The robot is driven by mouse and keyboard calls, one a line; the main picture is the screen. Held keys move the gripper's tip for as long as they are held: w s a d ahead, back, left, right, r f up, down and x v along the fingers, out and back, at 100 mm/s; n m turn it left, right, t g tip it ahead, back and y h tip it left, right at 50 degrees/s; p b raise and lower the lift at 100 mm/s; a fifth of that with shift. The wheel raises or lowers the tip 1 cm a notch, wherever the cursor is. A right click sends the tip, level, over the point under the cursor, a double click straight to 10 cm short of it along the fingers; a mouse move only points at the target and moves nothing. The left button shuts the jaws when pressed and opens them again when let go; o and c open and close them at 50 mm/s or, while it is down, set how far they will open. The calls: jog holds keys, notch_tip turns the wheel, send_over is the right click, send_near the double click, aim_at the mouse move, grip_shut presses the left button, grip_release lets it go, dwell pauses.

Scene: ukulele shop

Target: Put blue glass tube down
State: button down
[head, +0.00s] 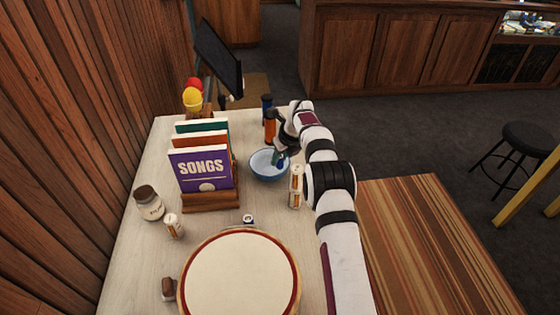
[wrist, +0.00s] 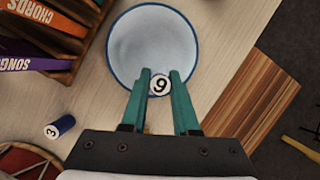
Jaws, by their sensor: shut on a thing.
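My gripper (wrist: 160,78) is shut on a small tube (wrist: 160,86), whose round white end marked 9 faces the wrist camera. The side colour of this held tube is mostly hidden, so I cannot tell whether it is blue. The gripper's teal fingers are over the near rim of a bowl (wrist: 148,48), white inside with a blue rim. In the head view the gripper (head: 280,158) is at the right part of the bowl (head: 262,174). A short blue tube (wrist: 66,124) with a white end marked 3 lies on the table; it also shows in the head view (head: 248,221).
A songbook rack (head: 212,201) stands left of the bowl. A round drum (head: 240,280) fills the table's front. Bare tabletop (head: 145,250) shows front left.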

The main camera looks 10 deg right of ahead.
jog(key=shift+f, duration=0.75)
jog(key=shift+f, duration=0.1)
jog(key=shift+f, duration=0.25)
jog(key=c, duration=0.7)
grip_release()
jog(key=shift+o, duration=0.2)
